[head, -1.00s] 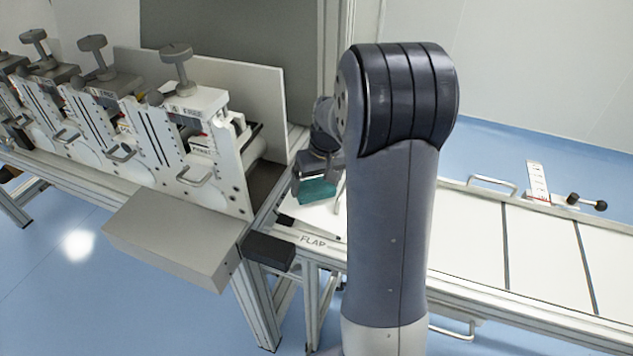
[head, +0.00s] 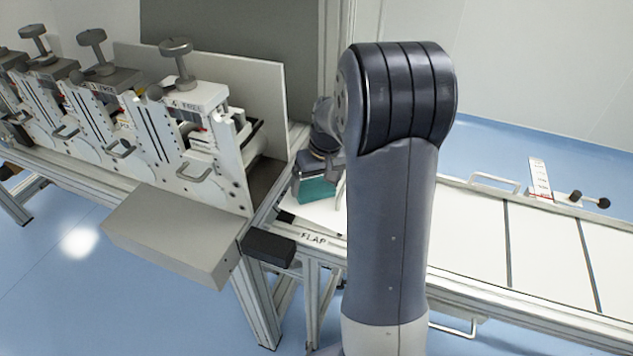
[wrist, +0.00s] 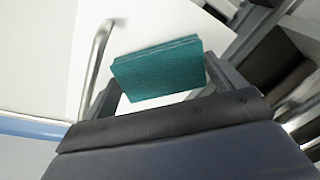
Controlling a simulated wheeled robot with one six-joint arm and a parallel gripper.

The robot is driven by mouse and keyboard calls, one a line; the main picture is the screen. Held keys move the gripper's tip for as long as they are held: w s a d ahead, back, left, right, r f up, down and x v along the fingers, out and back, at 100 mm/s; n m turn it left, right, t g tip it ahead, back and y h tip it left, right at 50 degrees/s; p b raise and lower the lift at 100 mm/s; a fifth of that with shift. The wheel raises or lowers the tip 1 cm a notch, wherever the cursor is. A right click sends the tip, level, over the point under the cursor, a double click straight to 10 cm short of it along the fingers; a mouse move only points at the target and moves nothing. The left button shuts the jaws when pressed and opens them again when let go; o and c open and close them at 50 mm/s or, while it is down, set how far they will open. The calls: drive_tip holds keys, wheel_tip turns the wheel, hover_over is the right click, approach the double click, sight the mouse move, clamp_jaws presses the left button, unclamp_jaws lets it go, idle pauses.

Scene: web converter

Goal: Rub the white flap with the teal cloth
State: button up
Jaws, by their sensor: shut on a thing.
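The teal cloth (head: 317,190) is a folded block held in my gripper (head: 318,177). In the wrist view the cloth (wrist: 160,70) sits between the two fingers of my gripper (wrist: 160,80), which is shut on it. The white flap (head: 322,214) lies beneath the cloth, with the word FLAP printed on the rail in front of it. In the wrist view the white surface (wrist: 150,22) spreads behind the cloth. I cannot tell whether the cloth touches the flap. My arm hides the flap's right part in the head view.
A metal handle (wrist: 97,55) rises from the white panel, close left of the cloth in the wrist view. White machine units with knobs (head: 195,140) stand at left. A grey box (head: 175,235) and a black block (head: 268,248) jut out in front. White panels (head: 465,230) continue to the right.

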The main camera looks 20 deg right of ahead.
sight(326, 192)
drive_tip(key=shift+f+b, duration=0.3)
drive_tip(key=shift+f, duration=0.2)
drive_tip(key=shift+s+d+f, duration=0.1)
drive_tip(key=shift+s+d, duration=0.25)
drive_tip(key=shift+s+d+f+b, duration=0.35)
drive_tip(key=shift+s+d+b, duration=0.1)
drive_tip(key=shift+s, duration=0.3)
drive_tip(key=shift+r, duration=0.1)
drive_tip(key=shift+w, duration=0.15)
drive_tip(key=shift+w+a+r+p, duration=0.5)
drive_tip(key=shift+w+a+p, duration=0.15)
drive_tip(key=shift+p, duration=0.1)
drive_tip(key=shift+r, duration=0.1)
drive_tip(key=shift+w, duration=0.15)
